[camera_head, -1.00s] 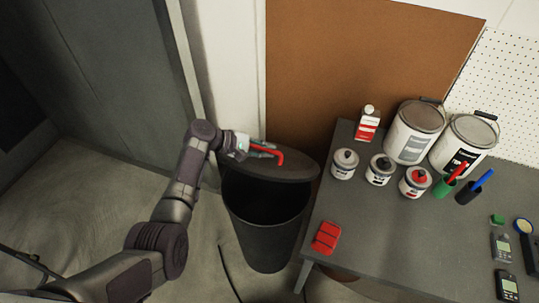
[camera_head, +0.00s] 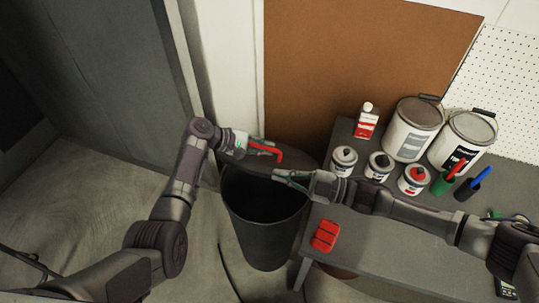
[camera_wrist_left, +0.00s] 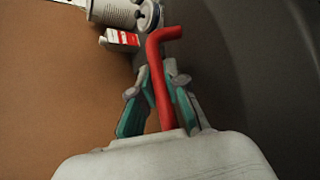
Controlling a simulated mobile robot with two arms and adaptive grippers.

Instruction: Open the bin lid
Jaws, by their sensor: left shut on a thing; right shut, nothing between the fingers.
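The dark bin (camera_head: 266,236) stands on the floor left of the workbench, and its dark opening shows. Its round lid (camera_head: 250,165) is tilted up at the back of the rim. A bent red handle (camera_head: 277,153) is on the lid. My left gripper (camera_head: 250,147) is shut on the red handle; the left wrist view shows the handle (camera_wrist_left: 165,95) between the teal fingers. The lid's dark surface (camera_wrist_left: 265,70) fills the right of that view. My right gripper (camera_head: 284,176) is shut and empty, its tips at the lid's right edge; whether they touch it is unclear.
The grey workbench (camera_head: 375,250) is right of the bin, with a red object (camera_head: 325,236) near its edge. Small cans, two large paint cans (camera_head: 412,130) and a red-white bottle (camera_head: 367,120) stand behind my right arm. A brown board (camera_head: 350,60) is behind the bin.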

